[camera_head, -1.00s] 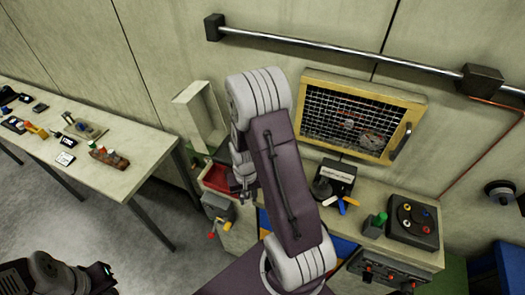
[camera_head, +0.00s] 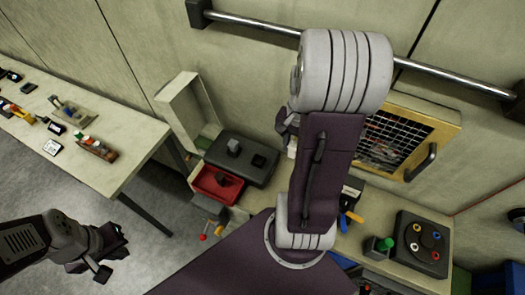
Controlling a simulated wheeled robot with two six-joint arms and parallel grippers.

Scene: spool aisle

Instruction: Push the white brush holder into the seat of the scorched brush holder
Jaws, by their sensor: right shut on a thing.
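A dark box (camera_head: 222,158) on the bench, left of my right arm, carries a grey block (camera_head: 233,147) and a darker block (camera_head: 258,161). I cannot tell whether either is a brush holder or its seat. No white brush holder can be made out for sure. My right gripper (camera_head: 286,122) shows only in part, behind my raised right arm. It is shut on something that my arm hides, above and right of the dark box. My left gripper (camera_head: 110,255) is at the lower left over the floor, its dark fingers apart and empty.
A red tray (camera_head: 204,187) with a dark piece in it stands in front of the dark box. A pale open panel (camera_head: 182,100) stands behind. A framed mesh panel (camera_head: 440,110) and a wall rail (camera_head: 455,80) are to the right. The left table (camera_head: 120,178) holds several small parts.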

